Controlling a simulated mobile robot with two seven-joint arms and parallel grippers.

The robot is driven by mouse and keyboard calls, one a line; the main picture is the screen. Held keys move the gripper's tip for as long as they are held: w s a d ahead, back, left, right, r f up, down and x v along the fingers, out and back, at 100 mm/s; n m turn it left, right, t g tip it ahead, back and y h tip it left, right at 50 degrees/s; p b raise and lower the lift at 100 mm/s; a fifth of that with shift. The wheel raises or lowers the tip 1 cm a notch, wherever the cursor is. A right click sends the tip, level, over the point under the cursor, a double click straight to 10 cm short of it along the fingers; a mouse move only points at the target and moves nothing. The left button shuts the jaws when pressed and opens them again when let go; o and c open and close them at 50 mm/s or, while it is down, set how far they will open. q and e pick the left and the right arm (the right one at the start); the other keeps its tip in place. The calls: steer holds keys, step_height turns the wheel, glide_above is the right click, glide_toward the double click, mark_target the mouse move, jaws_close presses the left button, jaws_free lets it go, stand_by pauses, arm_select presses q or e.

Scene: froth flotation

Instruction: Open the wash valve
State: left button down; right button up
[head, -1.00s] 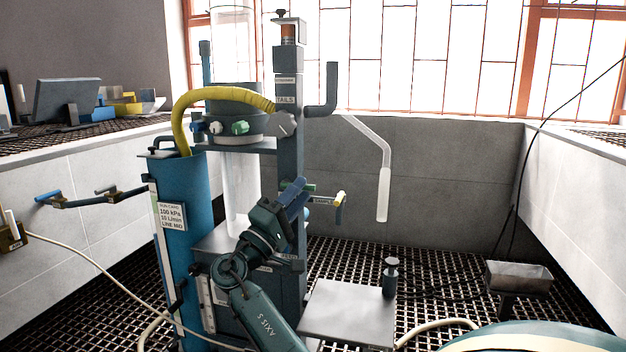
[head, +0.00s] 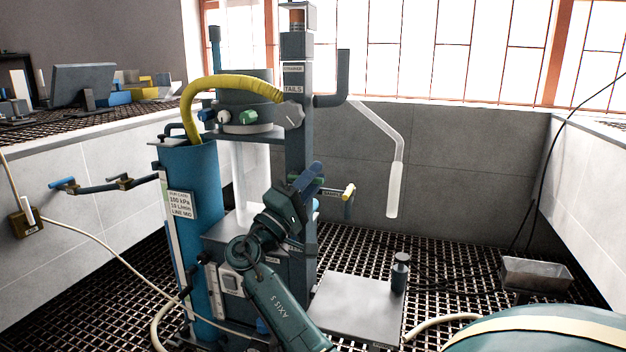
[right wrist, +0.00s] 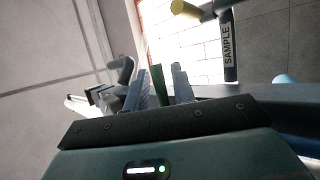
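A green bar-like handle (head: 294,178), small and partly hidden, shows on the column beside my right gripper's fingers. No wash label is readable, so I cannot tell whether this is the wash valve. My right gripper (head: 306,184) is at the column front, left of the yellow-tipped sample valve (head: 348,192). In the right wrist view a green bar (right wrist: 158,86) shows between the two separated blue-grey fingers, with a small gap on each side. The sample valve (right wrist: 187,9) is at the upper right there. My left gripper is out of view.
The flotation column (head: 297,105) carries a yellow hose (head: 222,84), a green knob (head: 249,117) and a grey knob (head: 292,114). A blue cylinder (head: 190,225) stands left. A clear bent tube (head: 395,185) hangs at right. A grey plate (head: 355,308) and small tray (head: 537,272) sit low right.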

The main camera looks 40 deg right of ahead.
jaws_close()
steer(key=n+t, duration=0.1)
steer(key=r+n+t+p, duration=0.1)
steer(key=n, duration=0.1)
steer(key=n+t+p, duration=0.1)
steer(key=shift+r+t+h, duration=0.25)
steer(key=shift+t+h, duration=0.05)
steer(key=shift+r+n+t, duration=0.15)
steer(key=shift+n+t, duration=0.75)
steer(key=shift+n, duration=0.3)
steer(key=shift+w+n+t, duration=0.1)
steer(key=shift+n+t, duration=0.3)
steer(key=shift+n, duration=0.2)
steer(key=shift+o, duration=0.6)
jaws_free()
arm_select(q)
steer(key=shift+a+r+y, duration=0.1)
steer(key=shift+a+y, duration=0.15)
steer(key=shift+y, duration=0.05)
arm_select(e)
steer(key=shift+o, duration=0.4)
